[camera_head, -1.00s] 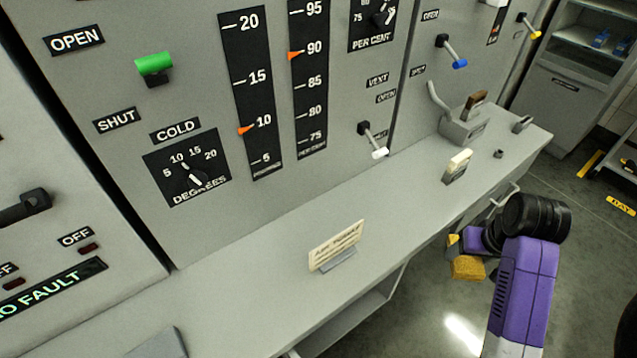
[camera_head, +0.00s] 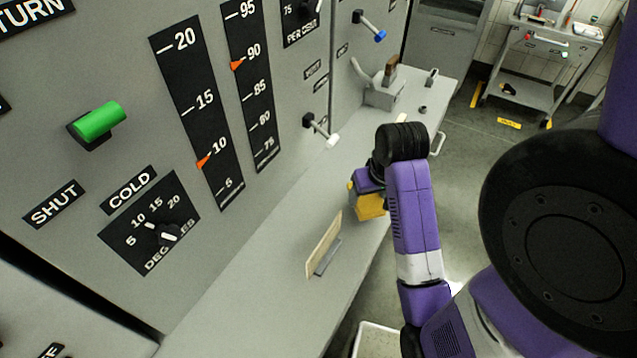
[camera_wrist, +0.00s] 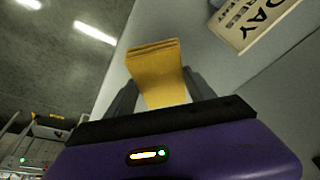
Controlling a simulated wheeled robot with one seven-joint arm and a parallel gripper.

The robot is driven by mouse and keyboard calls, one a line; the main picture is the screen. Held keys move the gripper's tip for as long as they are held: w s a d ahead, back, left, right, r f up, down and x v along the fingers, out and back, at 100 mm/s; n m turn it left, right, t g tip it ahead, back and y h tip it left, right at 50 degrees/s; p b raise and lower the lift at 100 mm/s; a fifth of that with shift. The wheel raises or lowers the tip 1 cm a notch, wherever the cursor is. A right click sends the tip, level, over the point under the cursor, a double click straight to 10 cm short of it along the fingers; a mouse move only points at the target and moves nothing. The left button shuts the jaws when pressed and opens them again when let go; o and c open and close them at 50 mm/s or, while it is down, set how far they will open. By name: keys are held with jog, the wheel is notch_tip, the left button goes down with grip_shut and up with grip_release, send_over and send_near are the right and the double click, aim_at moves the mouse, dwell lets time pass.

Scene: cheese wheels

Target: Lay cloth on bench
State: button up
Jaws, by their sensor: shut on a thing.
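The yellow cloth (camera_wrist: 158,75) is folded and held between the two dark fingers of my gripper (camera_wrist: 160,98) in the wrist view. In the head view the cloth (camera_head: 370,204) hangs below my purple arm, over or just beside the front edge of the grey bench (camera_head: 262,268). I cannot tell whether it touches the bench. My gripper (camera_head: 362,184) is partly hidden by the arm in the head view.
A cream sign (camera_head: 324,245) stands on the bench left of the cloth and also shows in the wrist view (camera_wrist: 247,22). A grey device with a brown handle (camera_head: 384,88) stands at the far end. A panel with a white-tipped lever (camera_head: 321,130) rises behind the bench.

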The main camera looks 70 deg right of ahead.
jog(key=p, duration=0.2)
send_over(324, 191)
jog(key=s+a, duration=0.1)
jog(key=shift+a+p+x, duration=0.2)
jog(key=shift+p+x, duration=0.1)
jog(key=shift+x, duration=0.55)
jog(key=shift+a+p+x, duration=0.2)
jog(key=shift+p+x, duration=0.1)
jog(key=shift+x, duration=0.55)
jog(key=shift+f, duration=0.2)
jog(key=o, duration=1.5)
jog(key=shift+c, duration=0.2)
